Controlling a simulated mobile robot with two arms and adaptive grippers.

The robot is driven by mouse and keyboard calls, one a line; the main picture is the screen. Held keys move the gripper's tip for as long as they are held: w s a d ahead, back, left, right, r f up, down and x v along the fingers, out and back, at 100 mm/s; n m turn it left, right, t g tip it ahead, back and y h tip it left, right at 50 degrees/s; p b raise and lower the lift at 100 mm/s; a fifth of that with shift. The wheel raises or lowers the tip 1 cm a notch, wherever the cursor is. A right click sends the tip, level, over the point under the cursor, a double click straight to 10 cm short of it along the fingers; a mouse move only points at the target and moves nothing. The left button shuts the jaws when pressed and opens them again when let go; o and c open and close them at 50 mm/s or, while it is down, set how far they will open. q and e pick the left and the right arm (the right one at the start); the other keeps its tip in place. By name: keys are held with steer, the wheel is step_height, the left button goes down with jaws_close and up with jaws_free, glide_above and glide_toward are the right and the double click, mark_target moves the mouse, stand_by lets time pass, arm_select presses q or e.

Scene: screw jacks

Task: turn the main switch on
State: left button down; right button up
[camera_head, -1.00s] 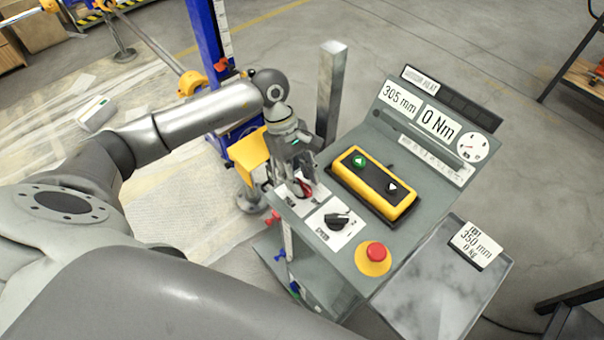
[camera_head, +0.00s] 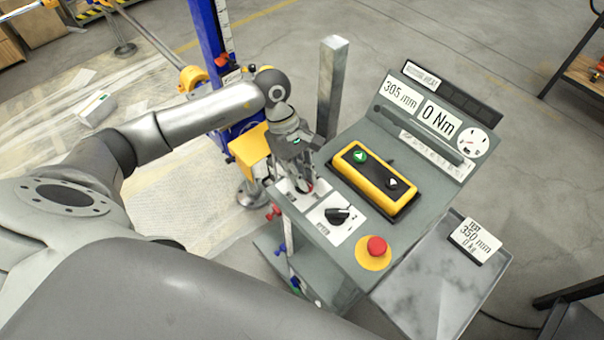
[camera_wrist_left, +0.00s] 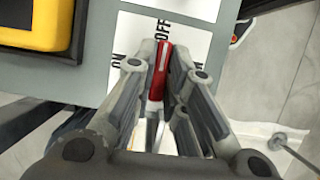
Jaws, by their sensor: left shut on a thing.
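The main switch is a red handle (camera_wrist_left: 157,72) on a white plate (camera_wrist_left: 138,28) lettered ON and OFF. In the left wrist view the handle lies lengthwise between my fingers, with its far end towards the OFF lettering; the ON lettering is to its left. In the head view only a little red (camera_head: 311,187) shows at the fingertips, and the plate is partly hidden by the gripper. My left gripper (camera_head: 303,187) reaches down onto the console's left corner and is shut on the handle; it fills the lower wrist view (camera_wrist_left: 160,62). My right gripper is not in view.
On the grey console (camera_head: 345,270) sit a black knob (camera_head: 337,215), a red emergency button (camera_head: 377,246) and a yellow-framed button box (camera_head: 374,182). A square metal post (camera_head: 331,85) stands behind. A blue column (camera_head: 203,45) rises at the back left.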

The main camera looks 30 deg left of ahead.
arm_select(q)
steer(key=shift+s+f+n+b, duration=0.1)
steer(key=shift+f+n+b, duration=0.15)
steer(key=shift+n+b, duration=0.2)
steer(key=n+t+b, duration=0.1)
steer(key=n+b, duration=0.3)
steer(key=n+t+b, duration=0.2)
steer(key=n+b, duration=0.1)
steer(key=b, duration=0.2)
steer(key=n+t+b, duration=0.1)
steer(key=n+b, duration=0.3)
steer(key=b, duration=0.1)
steer(key=shift+s+d+f+n+t+y, duration=0.2)
steer(key=shift+s+n+t+y, duration=0.1)
steer(key=shift+s+n+y, duration=0.1)
steer(key=n+y+b, duration=0.1)
steer(key=n+b, duration=0.1)
steer(key=n, duration=0.1)
steer(key=shift+r+t+b, duration=0.15)
steer(key=shift+t+b, duration=0.15)
steer(key=shift+r+n+y+b, duration=0.1)
steer(key=shift+n+y+b, duration=0.3)
steer(key=shift+n+b, duration=0.45)
steer(key=shift+n, duration=0.3)
steer(key=c, duration=1.5)
jaws_free()
steer(key=shift+d, duration=0.1)
steer(key=shift+w, duration=0.1)
steer(key=shift+r, duration=0.1)
